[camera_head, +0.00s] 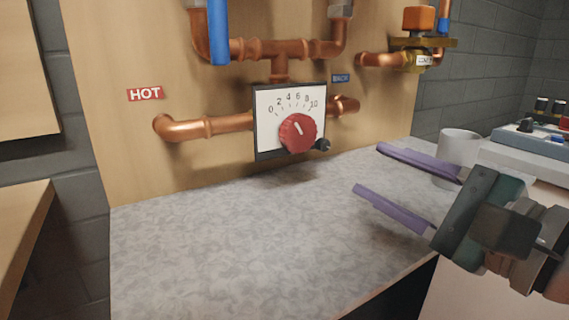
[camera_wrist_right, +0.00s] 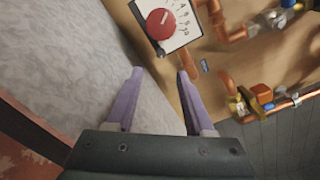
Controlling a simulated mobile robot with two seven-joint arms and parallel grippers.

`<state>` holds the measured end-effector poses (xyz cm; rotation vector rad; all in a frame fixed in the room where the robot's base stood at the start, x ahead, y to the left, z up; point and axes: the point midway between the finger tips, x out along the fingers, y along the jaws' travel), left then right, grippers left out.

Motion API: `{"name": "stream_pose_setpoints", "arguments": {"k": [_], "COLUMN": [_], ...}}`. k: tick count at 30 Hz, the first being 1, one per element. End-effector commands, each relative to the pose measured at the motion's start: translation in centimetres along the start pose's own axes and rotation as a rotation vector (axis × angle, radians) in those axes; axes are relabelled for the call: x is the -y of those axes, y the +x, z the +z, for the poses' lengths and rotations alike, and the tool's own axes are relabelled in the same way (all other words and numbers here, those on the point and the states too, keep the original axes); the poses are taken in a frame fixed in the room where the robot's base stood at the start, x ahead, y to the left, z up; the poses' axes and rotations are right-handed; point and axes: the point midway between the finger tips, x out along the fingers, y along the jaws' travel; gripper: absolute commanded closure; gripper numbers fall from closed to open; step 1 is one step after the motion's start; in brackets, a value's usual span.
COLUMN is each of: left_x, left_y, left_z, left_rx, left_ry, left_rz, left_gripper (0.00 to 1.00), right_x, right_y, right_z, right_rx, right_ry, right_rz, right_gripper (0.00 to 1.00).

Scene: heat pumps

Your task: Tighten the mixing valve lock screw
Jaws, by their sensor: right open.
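The mixing valve (camera_head: 265,112) has a white dial plate marked 0 to 10 and a red knob (camera_head: 298,132). The black lock screw (camera_head: 322,144) sticks out at the plate's lower right, beside the knob. In the right wrist view the red knob (camera_wrist_right: 161,24) is at the top, and the dark lock screw (camera_wrist_right: 160,51) is just below it. My right gripper (camera_head: 368,168) is open and empty, to the right of the valve and apart from it. Its purple fingers (camera_wrist_right: 158,72) point toward the valve. My left gripper is not in view.
Copper pipes (camera_head: 205,127) run along the wooden panel (camera_head: 110,60) behind the valve. A grey speckled counter (camera_head: 220,240) is clear in front. A white mug (camera_head: 458,148) stands behind my right gripper. A blue-grey device (camera_head: 530,138) is at the far right.

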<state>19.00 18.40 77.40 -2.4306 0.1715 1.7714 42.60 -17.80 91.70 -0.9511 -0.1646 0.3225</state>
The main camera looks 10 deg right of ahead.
Motion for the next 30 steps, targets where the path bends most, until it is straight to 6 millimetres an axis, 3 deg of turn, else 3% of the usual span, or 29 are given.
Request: {"name": "stream_pose_setpoints", "arguments": {"k": [9,15,26,30], "left_x": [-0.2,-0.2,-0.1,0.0], "left_y": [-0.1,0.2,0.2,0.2], "left_z": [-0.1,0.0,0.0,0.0], "left_rx": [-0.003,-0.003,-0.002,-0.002], "left_ry": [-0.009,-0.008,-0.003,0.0], "left_rz": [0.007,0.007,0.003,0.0], "left_gripper": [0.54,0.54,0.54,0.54], "right_x": [0.2,0.1,0.1,0.1], "right_y": [5.8,8.2,8.8,8.8], "right_z": [0.2,0.1,0.2,0.2], "right_rx": [0.003,0.001,0.001,0.001], "right_ry": [0.007,0.006,0.007,0.007], "right_rz": [-0.004,-0.003,-0.002,-0.002], "right_gripper": [0.47,0.47,0.47,0.61]}}
